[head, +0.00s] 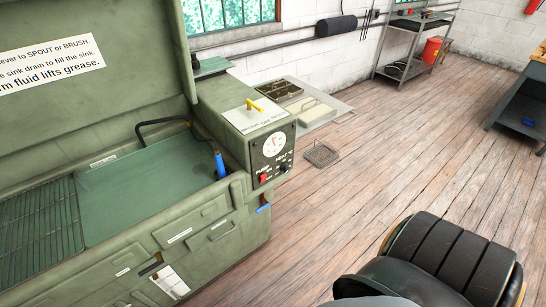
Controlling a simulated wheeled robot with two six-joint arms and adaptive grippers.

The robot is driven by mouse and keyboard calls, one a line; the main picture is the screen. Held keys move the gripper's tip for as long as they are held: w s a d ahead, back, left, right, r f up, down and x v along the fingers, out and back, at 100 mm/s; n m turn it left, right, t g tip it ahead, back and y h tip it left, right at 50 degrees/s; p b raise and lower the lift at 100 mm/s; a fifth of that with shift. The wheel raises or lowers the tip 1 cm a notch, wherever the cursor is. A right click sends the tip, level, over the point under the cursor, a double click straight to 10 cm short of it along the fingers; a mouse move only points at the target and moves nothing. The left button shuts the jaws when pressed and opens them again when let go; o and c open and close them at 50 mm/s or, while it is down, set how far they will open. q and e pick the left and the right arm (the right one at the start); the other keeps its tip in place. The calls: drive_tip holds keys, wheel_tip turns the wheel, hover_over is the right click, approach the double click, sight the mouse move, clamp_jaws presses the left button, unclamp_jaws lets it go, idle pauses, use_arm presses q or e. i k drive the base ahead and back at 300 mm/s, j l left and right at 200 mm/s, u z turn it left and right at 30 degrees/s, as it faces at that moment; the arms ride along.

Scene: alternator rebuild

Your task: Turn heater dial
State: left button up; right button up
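The green parts washer (222,243) fills the left side, with a control box (238,128) at its right end. The box's front face has a round white gauge (273,145) with a red needle. Below the gauge are a red switch (263,178) on the left and a small dark knob (283,167) on the right, which looks like the heater dial. The labels there are too small to read surely, and the knob's setting cannot be made out. A yellow lever (256,105) sits on top of the box. Neither of my grippers is in view.
The washer's lid (95,75) stands open. A low tray (318,108) and small grate (321,154) lie on the floor behind the box.

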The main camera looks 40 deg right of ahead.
sight(284, 168)
drive_tip(key=z, duration=1.35)
